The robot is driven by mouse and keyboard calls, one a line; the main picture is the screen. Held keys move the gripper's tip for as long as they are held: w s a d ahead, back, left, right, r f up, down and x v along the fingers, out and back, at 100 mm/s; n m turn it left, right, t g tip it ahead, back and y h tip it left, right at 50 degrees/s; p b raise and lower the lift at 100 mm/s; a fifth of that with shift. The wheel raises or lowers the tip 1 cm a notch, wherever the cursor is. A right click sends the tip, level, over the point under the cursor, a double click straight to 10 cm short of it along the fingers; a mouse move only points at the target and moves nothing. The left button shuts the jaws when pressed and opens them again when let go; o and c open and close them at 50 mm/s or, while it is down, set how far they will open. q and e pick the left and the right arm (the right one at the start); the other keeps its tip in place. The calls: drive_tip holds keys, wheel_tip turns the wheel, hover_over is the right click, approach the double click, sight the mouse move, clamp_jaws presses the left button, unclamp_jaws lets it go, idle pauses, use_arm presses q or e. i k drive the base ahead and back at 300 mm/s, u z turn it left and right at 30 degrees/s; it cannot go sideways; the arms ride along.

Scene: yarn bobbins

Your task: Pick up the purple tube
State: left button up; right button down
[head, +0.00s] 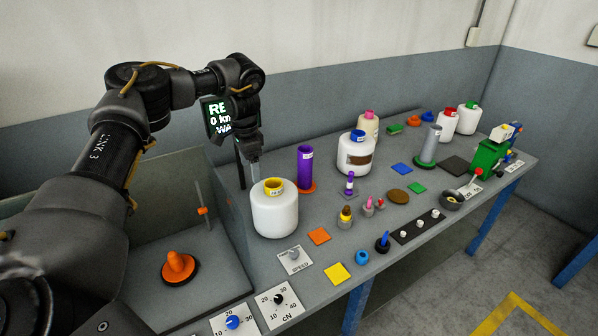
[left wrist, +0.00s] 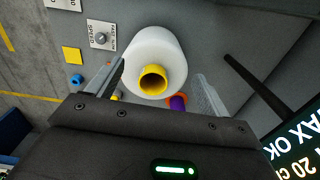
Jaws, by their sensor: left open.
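The purple tube (head: 305,167) stands upright on an orange base (head: 307,188) on the table, just right of a white bobbin with a yellow core (head: 275,212). In the left wrist view the purple tube (left wrist: 178,103) shows only in part, near the right finger, below the white bobbin (left wrist: 155,50). My left gripper (head: 248,170) points down above and behind the white bobbin, left of the tube. It is open and its two fingers (left wrist: 155,90) show apart with nothing held between them. My right gripper is not in view.
A white bobbin with a brown band (head: 357,155) stands right of the tube. A small purple and white spindle (head: 350,184) stands in front. A dark rod (head: 239,165) rises beside the gripper. Grey table surface (head: 325,205) is bare in places between small parts.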

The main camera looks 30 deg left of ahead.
sight(305, 168)
drive_tip(key=i, duration=1)
